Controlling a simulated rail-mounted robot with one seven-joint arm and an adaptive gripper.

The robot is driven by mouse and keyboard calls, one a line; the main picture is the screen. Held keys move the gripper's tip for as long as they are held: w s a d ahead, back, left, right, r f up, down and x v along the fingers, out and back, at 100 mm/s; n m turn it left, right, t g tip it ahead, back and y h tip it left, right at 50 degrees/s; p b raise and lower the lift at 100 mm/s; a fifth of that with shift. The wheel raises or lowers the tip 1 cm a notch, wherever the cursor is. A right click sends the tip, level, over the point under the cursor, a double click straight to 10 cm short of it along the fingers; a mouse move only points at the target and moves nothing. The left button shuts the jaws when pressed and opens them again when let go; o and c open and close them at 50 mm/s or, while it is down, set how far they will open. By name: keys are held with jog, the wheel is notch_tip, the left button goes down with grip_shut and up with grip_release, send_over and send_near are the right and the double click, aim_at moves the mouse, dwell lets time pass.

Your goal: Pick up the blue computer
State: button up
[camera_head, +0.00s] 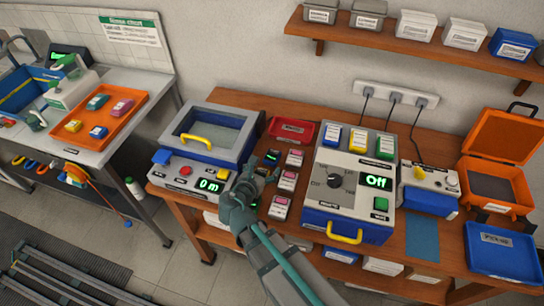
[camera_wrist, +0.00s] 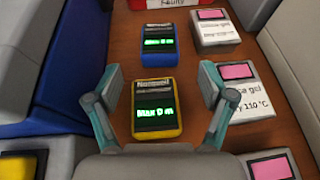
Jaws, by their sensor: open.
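The blue computer (camera_wrist: 159,57), a small box with a green-lit screen, lies on the wooden bench in the upper middle of the wrist view. In the head view it (camera_head: 272,157) shows just beyond my fingers. A yellow computer (camera_wrist: 157,128) of the same kind lies nearer, in line with the space between my fingers. My gripper (camera_wrist: 160,82) is open and empty, with a finger on each side of the yellow computer in the picture. The blue one is farther out, past the fingertips. In the head view my gripper (camera_head: 260,176) hangs over the bench and partly hides the yellow computer.
A blue and grey chamber (camera_head: 205,137) stands left, a large regulator bench unit (camera_head: 352,180) right. A red tray (camera_head: 292,130) lies behind. Free bench between is narrow.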

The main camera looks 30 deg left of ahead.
aim_at(269, 162)
jog(key=p+x, duration=0.1)
jog(key=x, duration=0.3)
jog(key=shift+r, duration=0.1)
jog(key=c, duration=1.3)
jog(key=shift+r, duration=0.15)
